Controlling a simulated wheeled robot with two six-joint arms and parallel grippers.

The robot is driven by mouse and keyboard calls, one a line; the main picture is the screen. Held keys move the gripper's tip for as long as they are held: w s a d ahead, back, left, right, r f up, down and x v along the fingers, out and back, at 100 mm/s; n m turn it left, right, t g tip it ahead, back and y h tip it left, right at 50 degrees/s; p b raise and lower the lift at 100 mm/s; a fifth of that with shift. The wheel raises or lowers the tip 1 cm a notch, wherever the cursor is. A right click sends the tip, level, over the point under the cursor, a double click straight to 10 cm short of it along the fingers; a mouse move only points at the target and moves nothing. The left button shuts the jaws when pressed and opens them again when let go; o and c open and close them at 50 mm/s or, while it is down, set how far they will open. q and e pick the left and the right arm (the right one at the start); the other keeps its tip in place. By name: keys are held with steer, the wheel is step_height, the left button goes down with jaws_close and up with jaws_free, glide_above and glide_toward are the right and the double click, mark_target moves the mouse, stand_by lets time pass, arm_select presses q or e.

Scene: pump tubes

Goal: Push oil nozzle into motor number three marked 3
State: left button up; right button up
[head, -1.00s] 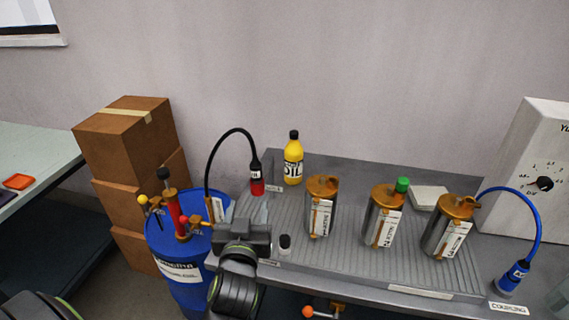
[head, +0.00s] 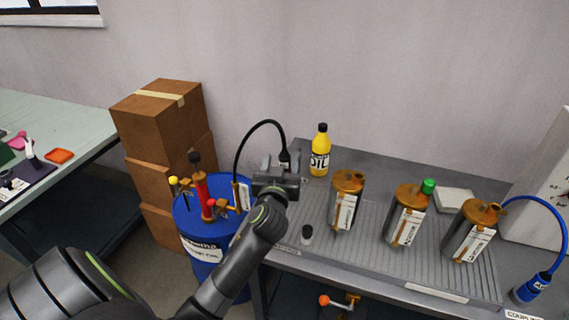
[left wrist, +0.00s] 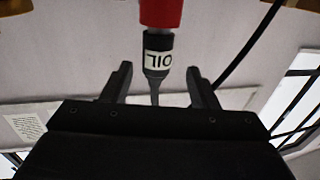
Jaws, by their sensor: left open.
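The oil nozzle (left wrist: 160,45) has a red body and a black collar with a white OIL label; its thin grey tip points between my fingers in the left wrist view. In the head view only its black end (head: 284,157) and hose show, the rest hidden by my left gripper (head: 280,164). My left gripper is open, with a finger on each side of the nozzle (left wrist: 159,70); I see no contact. Three metal motors with copper caps stand on the bench: left (head: 345,202), middle (head: 407,216) and right (head: 471,232). Their label numbers are too small to read. My right gripper is out of view.
A yellow oil bottle (head: 320,152) stands behind the ribbed bench. A blue barrel (head: 205,255) with a pump and stacked boxes (head: 165,152) are at left. A blue hose (head: 548,215) is at right.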

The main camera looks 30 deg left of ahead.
mark_target(286, 153)
arm_select(q)
steer(key=shift+p+x, duration=0.8)
steer(key=shift+x, duration=1.75)
steer(key=shift+w+d+f, duration=0.1)
steer(key=shift+d+f, duration=0.05)
steer(key=c, duration=1.1)
